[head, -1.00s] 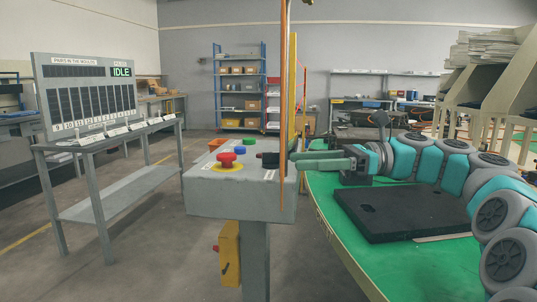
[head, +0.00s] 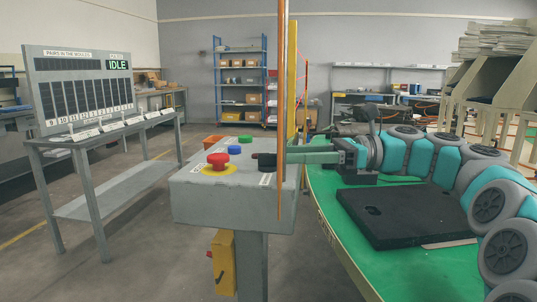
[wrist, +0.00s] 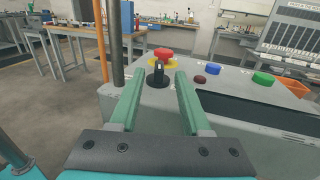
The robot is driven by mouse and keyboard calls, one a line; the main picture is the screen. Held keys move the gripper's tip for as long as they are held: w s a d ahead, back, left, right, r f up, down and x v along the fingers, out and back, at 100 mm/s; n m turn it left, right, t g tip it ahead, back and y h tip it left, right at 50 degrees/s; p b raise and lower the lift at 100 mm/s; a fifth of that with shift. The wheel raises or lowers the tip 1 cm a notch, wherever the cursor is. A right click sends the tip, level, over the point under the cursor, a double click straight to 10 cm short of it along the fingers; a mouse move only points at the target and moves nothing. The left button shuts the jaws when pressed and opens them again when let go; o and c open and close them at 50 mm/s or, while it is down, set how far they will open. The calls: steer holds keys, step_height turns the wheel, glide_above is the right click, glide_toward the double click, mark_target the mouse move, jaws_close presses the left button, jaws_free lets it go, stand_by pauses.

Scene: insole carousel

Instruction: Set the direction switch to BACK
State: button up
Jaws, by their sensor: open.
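The direction switch is a black knob (head: 265,160) on the right part of the grey control box (head: 232,205). In the wrist view the black knob (wrist: 158,76) stands upright just beyond and between the fingertips. I cannot read its setting or labels. My gripper (head: 284,156) comes in from the right with green fingers, close to the knob. In the wrist view my gripper (wrist: 160,84) is open and empty, one finger on each side of the knob's line. An orange post partly hides the fingertips in the head view.
A red mushroom button (head: 217,160) on a yellow ring sits close behind the knob in the wrist view. Blue (head: 234,150) and green (head: 245,140) buttons are nearby. A thin orange post (head: 281,110) rises by the box. A display board (head: 90,90) reads IDLE.

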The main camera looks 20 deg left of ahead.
mark_target(268, 155)
steer(key=x, duration=0.5)
steer(key=shift+s+a, duration=0.15)
steer(key=shift+c, duration=0.3)
jaws_close()
